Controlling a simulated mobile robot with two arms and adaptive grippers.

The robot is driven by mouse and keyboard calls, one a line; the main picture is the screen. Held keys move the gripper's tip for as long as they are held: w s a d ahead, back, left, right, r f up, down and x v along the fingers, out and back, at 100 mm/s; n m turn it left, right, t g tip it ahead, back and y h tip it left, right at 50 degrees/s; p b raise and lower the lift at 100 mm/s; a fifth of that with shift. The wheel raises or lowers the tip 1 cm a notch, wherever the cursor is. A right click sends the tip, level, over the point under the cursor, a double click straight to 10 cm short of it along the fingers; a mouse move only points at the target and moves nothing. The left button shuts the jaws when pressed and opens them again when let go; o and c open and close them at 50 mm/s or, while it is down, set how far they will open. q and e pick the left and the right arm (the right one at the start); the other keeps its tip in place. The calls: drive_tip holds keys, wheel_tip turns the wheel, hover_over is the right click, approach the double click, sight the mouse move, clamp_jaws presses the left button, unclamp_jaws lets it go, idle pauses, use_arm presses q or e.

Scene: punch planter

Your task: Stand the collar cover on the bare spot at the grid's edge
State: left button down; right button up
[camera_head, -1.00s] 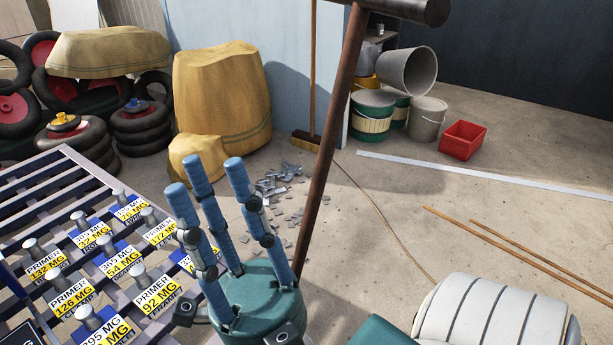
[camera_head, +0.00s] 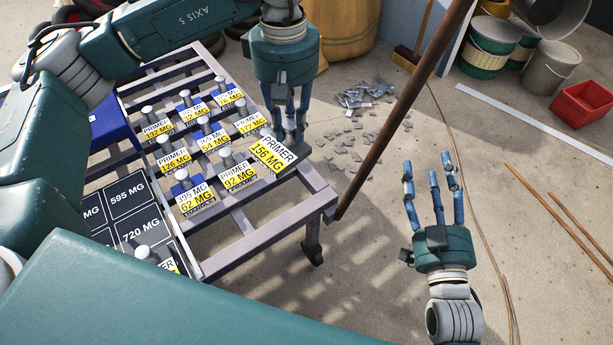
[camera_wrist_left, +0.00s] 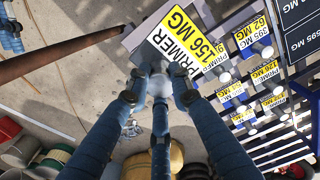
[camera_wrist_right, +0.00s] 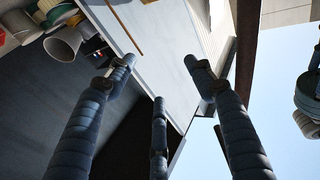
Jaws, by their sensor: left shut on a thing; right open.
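My left gripper (camera_head: 283,118) points down at the right edge of the slatted grid (camera_head: 300,205), shut on the collar cover (camera_head: 270,154). The cover has a white and yellow tag reading PRIMER 156 MG; its tag also shows in the left wrist view (camera_wrist_left: 172,42), in front of the three blue fingers. The tag looks tilted. I cannot tell whether its base touches the grid. Bare rails show in front of the cover. My right gripper (camera_head: 433,180) is open and empty, fingers up, to the right of the grid.
Several tagged, knobbed covers (camera_head: 238,172) stand on the grid left of the held one. A brown pole (camera_head: 400,115) slants up beside the grid's right corner. Grey scraps (camera_head: 365,95), a red bin (camera_head: 582,104) and buckets (camera_head: 492,45) lie beyond. Floor on the right is mostly clear.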

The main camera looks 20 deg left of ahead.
drive_tip(key=s+d+f+g+h+p, duration=0.15)
drive_tip(key=s+f+g, duration=0.25)
drive_tip(key=f, duration=0.4)
drive_tip(key=s+d+f+g+h+p, duration=0.1)
drive_tip(key=s+d+f+g+p, duration=0.15)
drive_tip(key=f, duration=0.45)
drive_tip(key=s+d+f+g+h+p, duration=0.1)
drive_tip(key=s+d+f+g+p, duration=0.15)
drive_tip(key=s+f+g, duration=0.4)
use_arm(q)
drive_tip(key=w+r+n+p, duration=0.25)
drive_tip(key=w+n, duration=0.25)
drive_tip(key=n, duration=0.6)
use_arm(e)
drive_tip(key=s+d+f+g, duration=0.2)
drive_tip(key=s+f+g, duration=0.1)
drive_tip(key=s+f, duration=0.5)
use_arm(q)
drive_tip(key=shift+n, duration=0.4)
drive_tip(key=f+b, duration=0.2)
drive_tip(key=f, duration=1.8)
drive_tip(key=shift+d+f, duration=0.15)
drive_tip(key=shift+d, duration=0.05)
drive_tip(key=shift+f, duration=0.4)
use_arm(e)
wheel_tip(320, 180, up, 10)
drive_tip(key=shift+s+d+f+m+t+h, duration=0.15)
drive_tip(key=shift+s+d+m+t+h, duration=0.15)
drive_tip(key=shift+m+h, duration=0.15)
